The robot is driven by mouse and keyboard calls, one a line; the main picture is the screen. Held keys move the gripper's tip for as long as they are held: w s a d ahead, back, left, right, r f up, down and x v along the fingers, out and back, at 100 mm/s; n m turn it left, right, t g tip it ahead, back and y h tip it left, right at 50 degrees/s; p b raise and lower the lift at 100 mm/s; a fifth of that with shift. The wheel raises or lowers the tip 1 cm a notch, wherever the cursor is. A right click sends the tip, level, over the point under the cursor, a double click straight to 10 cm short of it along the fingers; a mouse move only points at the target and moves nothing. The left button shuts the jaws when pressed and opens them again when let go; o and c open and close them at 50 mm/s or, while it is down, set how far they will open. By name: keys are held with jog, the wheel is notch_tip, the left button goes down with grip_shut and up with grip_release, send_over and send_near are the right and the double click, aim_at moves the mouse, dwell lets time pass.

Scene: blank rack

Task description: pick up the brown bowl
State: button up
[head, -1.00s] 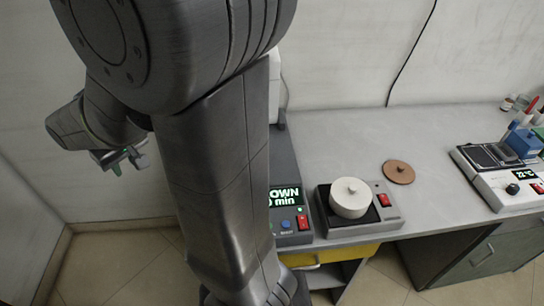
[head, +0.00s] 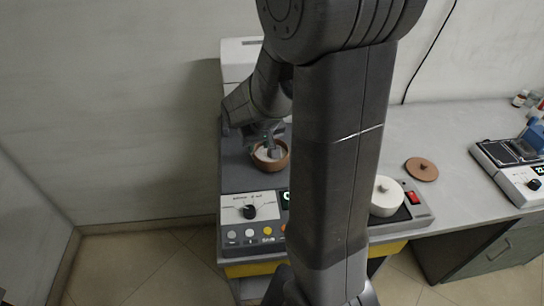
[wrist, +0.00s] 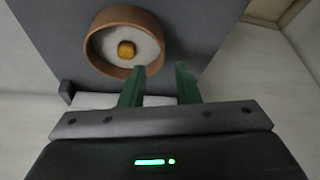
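The brown bowl (head: 262,163) sits on the grey top of a device at the left end of the bench. It also shows in the wrist view (wrist: 92,54), with a white inside and a small orange-brown lump (wrist: 126,49) in it. My gripper (wrist: 161,68) is open, with a gap between its green fingers. In the wrist view the left fingertip is close to the bowl's rim, and the right fingertip is beyond the bowl to the right. Contact cannot be told. In the head view my gripper (head: 273,146) is at the bowl, partly hidden by my wrist.
The device's front panel (head: 240,205) has a knob and several buttons. My arm hides part of it. A brown lid (head: 421,169) lies on the bench behind. A wall is at the left.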

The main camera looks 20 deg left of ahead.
jog(key=shift+s+p+x, duration=0.1)
jog(key=shift+p+x, duration=0.05)
jog(key=shift+x, duration=1.3)
jog(key=shift+s+p+x, duration=0.15)
jog(key=shift+x, duration=1.3)
grip_shut()
